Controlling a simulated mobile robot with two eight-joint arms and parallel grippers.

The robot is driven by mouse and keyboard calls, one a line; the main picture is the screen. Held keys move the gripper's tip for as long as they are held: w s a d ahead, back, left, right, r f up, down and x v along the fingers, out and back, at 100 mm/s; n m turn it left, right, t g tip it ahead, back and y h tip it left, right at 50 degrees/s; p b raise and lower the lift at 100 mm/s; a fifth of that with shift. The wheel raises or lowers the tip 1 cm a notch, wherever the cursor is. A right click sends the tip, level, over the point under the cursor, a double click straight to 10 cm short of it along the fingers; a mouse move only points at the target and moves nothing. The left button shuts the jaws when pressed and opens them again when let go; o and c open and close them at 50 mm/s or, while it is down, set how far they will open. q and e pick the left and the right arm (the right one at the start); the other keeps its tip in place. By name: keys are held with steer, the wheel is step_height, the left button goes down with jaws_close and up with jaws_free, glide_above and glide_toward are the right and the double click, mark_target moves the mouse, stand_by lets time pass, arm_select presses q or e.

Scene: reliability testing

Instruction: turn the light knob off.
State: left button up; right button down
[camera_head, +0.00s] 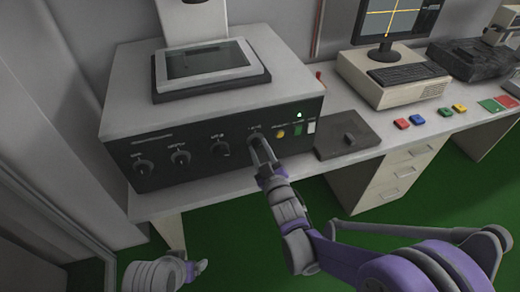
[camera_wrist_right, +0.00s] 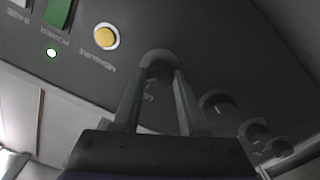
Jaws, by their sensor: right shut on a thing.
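The light knob (camera_head: 255,134) is the rightmost of a row of dark knobs on the front panel of the grey machine (camera_head: 115,128). My right gripper (camera_head: 261,147) reaches up to it from below. In the right wrist view, its two fingers (camera_wrist_right: 158,85) lie on either side of the round dark knob (camera_wrist_right: 158,58) and are shut on it. The fingers partly cover the knob and its label, so its pointer is hard to read. My left gripper (camera_head: 196,269) hangs low at the bottom left, away from the panel; its fingers are too small to judge.
A yellow button (camera_head: 280,133), a green switch (camera_head: 298,129) and a lit green lamp (camera_head: 299,115) sit right of the knob. Other knobs (camera_head: 222,149) lie to its left. A grey box (camera_head: 345,135) stands on the bench right of the machine.

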steer(key=n, duration=0.5)
steer(key=shift+n+p, duration=0.3)
steer(key=shift+n, duration=2.2)
steer(key=shift+c, duration=2.2)
jaws_free()
steer(key=v, duration=1)
steer(key=shift+s+d, duration=0.15)
steer(key=shift+s, duration=0.25)
